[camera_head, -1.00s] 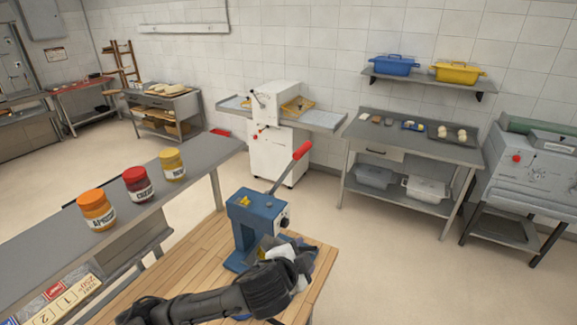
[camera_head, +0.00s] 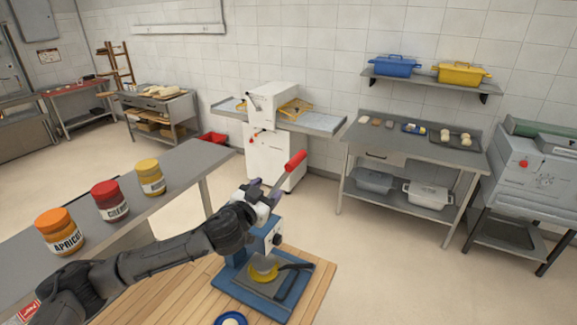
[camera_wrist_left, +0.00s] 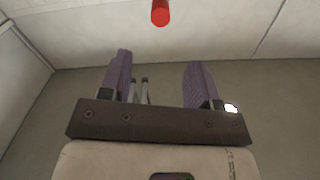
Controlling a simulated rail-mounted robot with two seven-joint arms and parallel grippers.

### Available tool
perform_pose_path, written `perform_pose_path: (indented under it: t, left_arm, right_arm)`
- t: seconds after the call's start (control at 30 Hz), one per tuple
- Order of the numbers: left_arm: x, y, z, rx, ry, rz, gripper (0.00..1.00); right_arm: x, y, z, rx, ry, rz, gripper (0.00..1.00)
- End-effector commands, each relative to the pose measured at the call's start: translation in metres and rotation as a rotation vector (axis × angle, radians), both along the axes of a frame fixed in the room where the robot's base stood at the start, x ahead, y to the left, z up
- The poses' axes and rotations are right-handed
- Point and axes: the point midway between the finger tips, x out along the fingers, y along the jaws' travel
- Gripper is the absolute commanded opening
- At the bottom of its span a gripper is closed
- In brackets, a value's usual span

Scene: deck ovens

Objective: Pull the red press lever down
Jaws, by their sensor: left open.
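The blue press (camera_head: 264,238) stands on the wooden table top. Its lever ends in a red grip (camera_head: 296,160), which points up and to the right. My left gripper (camera_head: 267,186) is in front of the press's upper part, below and left of the red grip. In the left wrist view my left gripper (camera_wrist_left: 158,72) is open, with two purple fingers apart and nothing between them. There the red grip (camera_wrist_left: 160,12) shows at the top edge, beyond the fingertips and apart from them. My arm and gripper hide the press's top and the lower lever. My right gripper is out of view.
A yellow piece (camera_head: 263,273) lies on the press's plate. A blue dish (camera_head: 231,319) is at the table's (camera_head: 308,303) front. Jars (camera_head: 112,201) stand on the grey shelf (camera_head: 190,165) at left. The floor right of the press is clear.

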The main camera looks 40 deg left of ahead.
Motion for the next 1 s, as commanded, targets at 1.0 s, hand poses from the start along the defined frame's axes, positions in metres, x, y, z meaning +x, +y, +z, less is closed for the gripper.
perform_pose_path:
  t: [1.0]
  left_arm:
    - [0.122,0.026,0.001,-0.058,-0.012,0.004,0.57]
  right_arm:
    - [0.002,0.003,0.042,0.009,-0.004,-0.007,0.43]
